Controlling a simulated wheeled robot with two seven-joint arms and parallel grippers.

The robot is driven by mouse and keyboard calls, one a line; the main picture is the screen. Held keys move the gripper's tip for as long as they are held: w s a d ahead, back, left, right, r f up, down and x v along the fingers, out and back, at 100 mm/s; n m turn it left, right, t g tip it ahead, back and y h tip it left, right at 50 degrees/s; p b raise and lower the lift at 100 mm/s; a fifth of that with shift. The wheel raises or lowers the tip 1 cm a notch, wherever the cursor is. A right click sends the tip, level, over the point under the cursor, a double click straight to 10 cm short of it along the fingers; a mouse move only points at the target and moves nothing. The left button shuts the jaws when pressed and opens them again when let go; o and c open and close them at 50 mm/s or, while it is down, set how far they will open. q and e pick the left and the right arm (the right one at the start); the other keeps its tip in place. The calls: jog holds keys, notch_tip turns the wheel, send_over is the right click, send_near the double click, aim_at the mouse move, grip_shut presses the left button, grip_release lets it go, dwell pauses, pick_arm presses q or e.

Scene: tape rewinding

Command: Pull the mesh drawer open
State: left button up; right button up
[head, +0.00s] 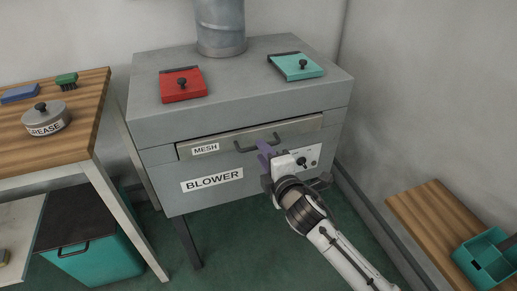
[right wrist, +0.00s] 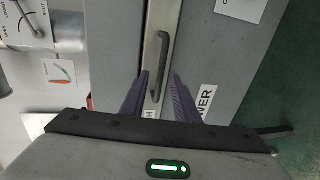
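The mesh drawer (head: 225,146) is a narrow grey front labelled MESH, high on the grey blower cabinet (head: 160,172). It looks shut or nearly so. Its dark bar handle (head: 243,148) also shows in the right wrist view (right wrist: 163,50). My right gripper (head: 264,149) has purple fingers and is at the right part of the handle. In the right wrist view the fingers (right wrist: 161,76) stand apart, with one end of the handle between them in the picture. I cannot tell whether they touch it. My left gripper is not in view.
A red flap (head: 182,90) and a teal flap (head: 298,68) with knobs lie on the cabinet top beside a metal duct (head: 220,30). A control panel with a knob (head: 303,163) is right of the handle. Wooden benches stand left (head: 75,135) and right (head: 425,215).

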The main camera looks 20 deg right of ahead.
jog(key=shift+x, duration=2.05)
grip_shut()
